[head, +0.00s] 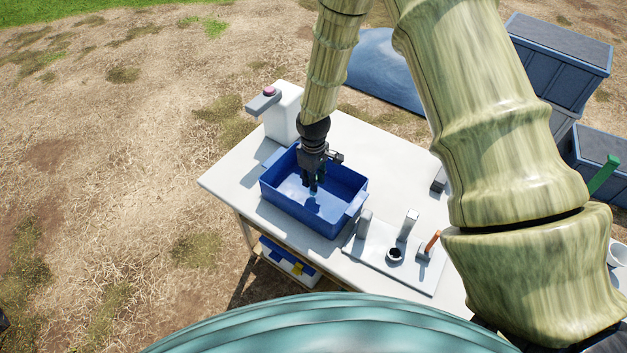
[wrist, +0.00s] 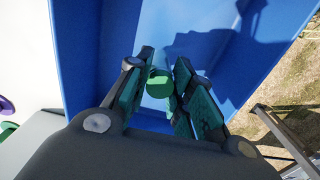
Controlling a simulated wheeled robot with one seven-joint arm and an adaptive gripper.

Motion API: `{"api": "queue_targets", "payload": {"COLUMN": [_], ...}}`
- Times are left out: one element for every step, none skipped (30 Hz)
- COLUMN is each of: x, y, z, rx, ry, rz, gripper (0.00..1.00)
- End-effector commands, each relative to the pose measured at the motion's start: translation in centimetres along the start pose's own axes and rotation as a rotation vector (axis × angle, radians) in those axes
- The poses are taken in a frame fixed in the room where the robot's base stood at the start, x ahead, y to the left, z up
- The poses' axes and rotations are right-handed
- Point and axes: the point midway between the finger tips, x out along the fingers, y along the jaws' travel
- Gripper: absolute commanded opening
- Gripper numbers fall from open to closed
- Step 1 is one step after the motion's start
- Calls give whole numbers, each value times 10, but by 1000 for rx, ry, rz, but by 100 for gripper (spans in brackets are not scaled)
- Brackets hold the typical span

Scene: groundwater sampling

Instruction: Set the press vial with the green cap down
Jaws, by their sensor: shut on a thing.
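My gripper (head: 313,184) points down inside the blue bin (head: 283,208) on the white table. In the wrist view the gripper's fingers (wrist: 160,92) are shut on the press vial with the green cap (wrist: 159,84). The cap shows between the fingertips, and the fingers hide most of the vial's body. In the head view only a small light bit of the vial shows below the fingertips. The blue bin's walls (wrist: 213,50) surround the gripper. I cannot tell whether the vial touches the bin floor.
A white dispenser (head: 284,112) with a pink top stands behind the bin. A pale board (head: 381,262) with upright posts and a dark-rimmed cup (head: 394,254) lies to the right. The table (head: 237,173) is bare at the left. Dark crates (head: 560,60) stand far right.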

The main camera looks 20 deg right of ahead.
Motion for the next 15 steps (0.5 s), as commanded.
{"api": "queue_targets", "payload": {"x": [4,7,10,12,14,16,17,17,18,18,18,18,18,18,18], "y": [0,0,0,0,0,0,0,0,0,0,0,0,0,0,0], "z": [0,0,0,0,0,0,0,0,0,0,0,0,0,0,0], "rx": [0,0,0,0,0,0,0,0,0,0,0,0,0,0,0], "ry": [-2,-2,-2,-2,-1,0,0,0,1,1,1,0,0,0,0], "rz": [-1,0,0,0,0,0,1,1,1,1,1,1,1,1,1], "gripper": [0,0,0,0,0,0,0,0,0,0,0,0,0,0,0]}}
